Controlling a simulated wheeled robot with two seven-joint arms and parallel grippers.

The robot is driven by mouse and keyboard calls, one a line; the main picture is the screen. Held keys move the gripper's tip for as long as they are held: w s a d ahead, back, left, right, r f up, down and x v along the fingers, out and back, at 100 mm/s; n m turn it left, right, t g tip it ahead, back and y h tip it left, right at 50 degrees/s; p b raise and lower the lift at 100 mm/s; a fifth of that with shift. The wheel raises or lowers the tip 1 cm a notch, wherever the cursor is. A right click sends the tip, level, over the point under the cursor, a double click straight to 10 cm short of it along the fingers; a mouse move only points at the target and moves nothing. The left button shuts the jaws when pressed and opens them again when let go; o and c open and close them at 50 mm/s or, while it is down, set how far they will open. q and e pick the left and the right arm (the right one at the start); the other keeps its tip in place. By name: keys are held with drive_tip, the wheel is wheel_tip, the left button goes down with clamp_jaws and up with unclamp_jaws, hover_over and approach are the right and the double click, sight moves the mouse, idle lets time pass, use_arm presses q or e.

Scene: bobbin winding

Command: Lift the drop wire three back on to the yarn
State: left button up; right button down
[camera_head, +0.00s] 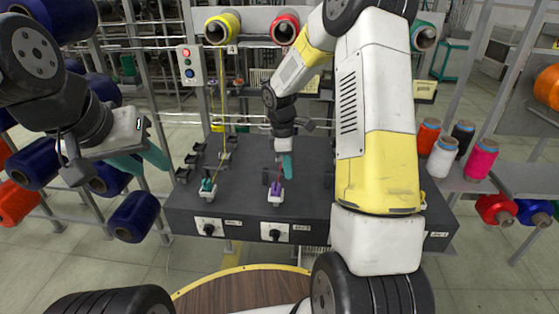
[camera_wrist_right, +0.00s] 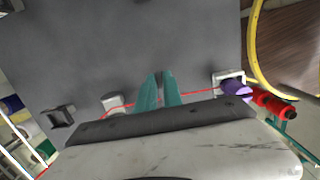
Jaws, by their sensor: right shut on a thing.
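The red yarn (camera_wrist_right: 203,92) crosses the wrist view from a small light bracket (camera_wrist_right: 113,104) to the purple bobbin (camera_wrist_right: 236,88). In the head view, the purple bobbin (camera_head: 275,188) sits at the front of the dark bench. My right gripper (camera_head: 287,165) points down above the bench behind that bobbin. Its teal fingers (camera_wrist_right: 160,88) are close together at the red yarn, shut on a thin piece, apparently drop wire three. The wire is mostly hidden between the fingers. My left gripper (camera_head: 146,160) is open and empty, left of the bench.
The dark bench (camera_head: 240,180) carries a teal bobbin (camera_head: 207,186) with yellow yarn to the left and several black brackets. My right arm hides the bench's right part. Blue yarn packages (camera_head: 133,217) hang close to my left gripper. Coloured cones (camera_head: 442,155) stand at the right.

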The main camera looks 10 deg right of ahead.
sight(280, 173)
drive_tip(key=r+h, duration=0.1)
drive_tip(key=a+r+h, duration=0.1)
drive_tip(key=h, duration=0.1)
drive_tip(key=shift+w+g, duration=0.15)
drive_tip(key=shift+g, duration=0.25)
drive_tip(key=shift+w+a+r+g+h, duration=0.1)
drive_tip(key=shift+a+r+g+h, duration=0.3)
drive_tip(key=shift+h, duration=0.45)
drive_tip(key=shift+w+a+r+g+h, duration=0.15)
drive_tip(key=shift+r+h, duration=0.4)
drive_tip(key=shift+h, duration=0.3)
drive_tip(key=c, duration=1.5)
unclamp_jaws()
drive_tip(key=shift+s, duration=0.1)
drive_tip(key=shift+a+r, duration=0.1)
drive_tip(key=v, duration=0.7)
drive_tip(key=shift+a+r, duration=0.2)
drive_tip(key=shift+a, duration=0.05)
drive_tip(key=shift+d, duration=0.1)
